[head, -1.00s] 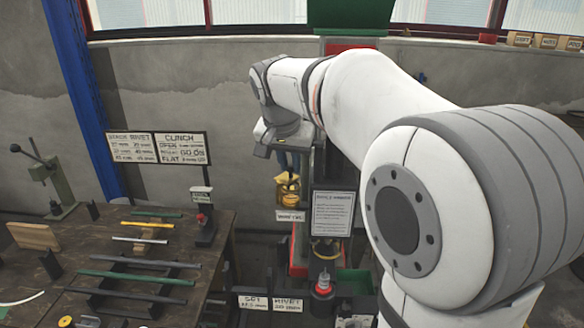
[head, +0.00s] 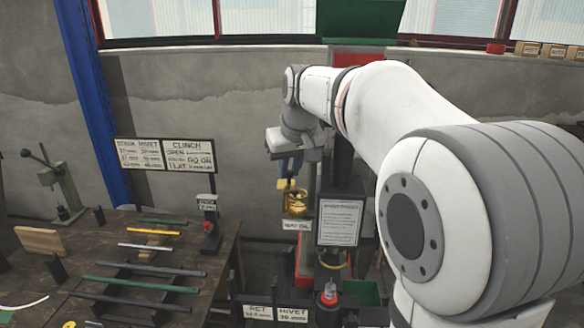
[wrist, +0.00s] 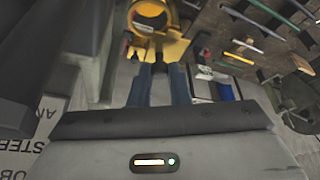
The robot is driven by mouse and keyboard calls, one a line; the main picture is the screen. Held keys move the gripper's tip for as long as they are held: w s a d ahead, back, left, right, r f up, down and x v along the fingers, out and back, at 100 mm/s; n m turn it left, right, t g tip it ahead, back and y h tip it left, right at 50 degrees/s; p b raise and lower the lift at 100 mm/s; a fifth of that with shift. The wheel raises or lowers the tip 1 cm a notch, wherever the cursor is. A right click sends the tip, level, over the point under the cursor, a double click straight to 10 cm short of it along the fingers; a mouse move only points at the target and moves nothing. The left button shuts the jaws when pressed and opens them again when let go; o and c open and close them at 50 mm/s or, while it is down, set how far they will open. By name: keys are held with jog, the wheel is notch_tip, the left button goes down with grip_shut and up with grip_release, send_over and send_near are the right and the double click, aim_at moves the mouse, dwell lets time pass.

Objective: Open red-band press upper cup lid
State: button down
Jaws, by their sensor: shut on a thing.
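The press (head: 338,180) is a dark column with red parts, partly hidden behind my arm. Its upper yellow cup (head: 296,208) sits on the left side, above a small label that is hard to read. In the wrist view the cup (wrist: 133,20) shows as a yellow ring with a grey inside. My gripper (head: 288,178) is just above the cup, blue fingers pointing down. In the wrist view my gripper (wrist: 160,66) is shut on a flat yellow piece, apparently the cup's lid (wrist: 165,47). The lid looks raised at the cup's edge; its exact angle is unclear.
A workbench (head: 225,262) with coloured rods on racks stands at the left. A white notice (head: 340,222) hangs on the press beside the cup. A green hopper (head: 360,20) is above.

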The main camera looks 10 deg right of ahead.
dwell(0.5)
jog(key=c, duration=1.4)
grip_release()
jog(key=shift+o, duration=0.2)
jog(key=v, duration=0.7)
jog(key=shift+r+b, duration=0.35)
jog(key=shift+s, duration=0.15)
